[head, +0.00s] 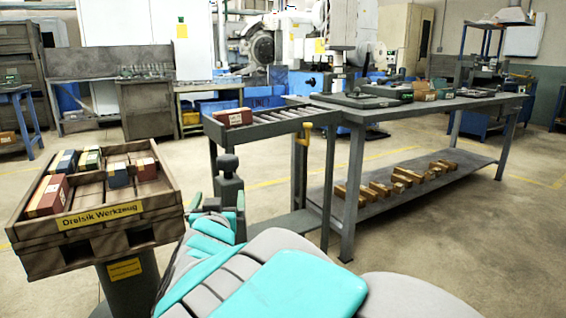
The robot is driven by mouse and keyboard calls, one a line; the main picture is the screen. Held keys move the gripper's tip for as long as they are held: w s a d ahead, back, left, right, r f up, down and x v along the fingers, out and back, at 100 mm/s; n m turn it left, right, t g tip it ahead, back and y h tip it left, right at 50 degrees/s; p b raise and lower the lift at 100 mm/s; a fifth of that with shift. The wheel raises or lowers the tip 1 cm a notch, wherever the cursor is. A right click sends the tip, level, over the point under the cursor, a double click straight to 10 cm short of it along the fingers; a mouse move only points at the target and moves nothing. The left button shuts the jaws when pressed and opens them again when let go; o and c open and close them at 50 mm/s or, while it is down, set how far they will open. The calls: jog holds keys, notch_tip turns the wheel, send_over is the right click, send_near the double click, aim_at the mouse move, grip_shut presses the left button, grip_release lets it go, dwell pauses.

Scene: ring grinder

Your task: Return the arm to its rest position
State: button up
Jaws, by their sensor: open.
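Teal and grey parts of my own body (290,285) fill the bottom middle of the head view. A dark upright part with teal edges (228,190) stands just beyond them, in front of the roller conveyor. It looks like part of my arm. I cannot make out any gripper fingers there or elsewhere in the view. I see nothing held.
A wooden tray (108,220) with several coloured boxes stands close on the left. The roller conveyor (280,124) with a red box (234,117) joins a long grey workbench (420,108). Wooden blocks (400,180) lie on its lower shelf. Floor is clear at right.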

jog(key=s+d+f+n+g+y, duration=0.1)
jog(key=s+d+f+g+y, duration=0.1)
jog(key=s+d+f+g, duration=1.1)
jog(key=s+d+f+g+h, duration=0.1)
jog(key=s+d+f+g, duration=0.1)
jog(key=s+d, duration=0.3)
jog(key=s+d+f+m+g+h, duration=0.1)
jog(key=s+d, duration=0.4)
jog(key=s, duration=0.6)
jog(key=s+d+f+m+g+h, duration=0.1)
jog(key=s+d+f+g, duration=0.2)
jog(key=s, duration=0.6)
notch_tip(320, 180, down, 2)
jog(key=d, duration=0.2)
jog(key=shift+d+h, duration=0.4)
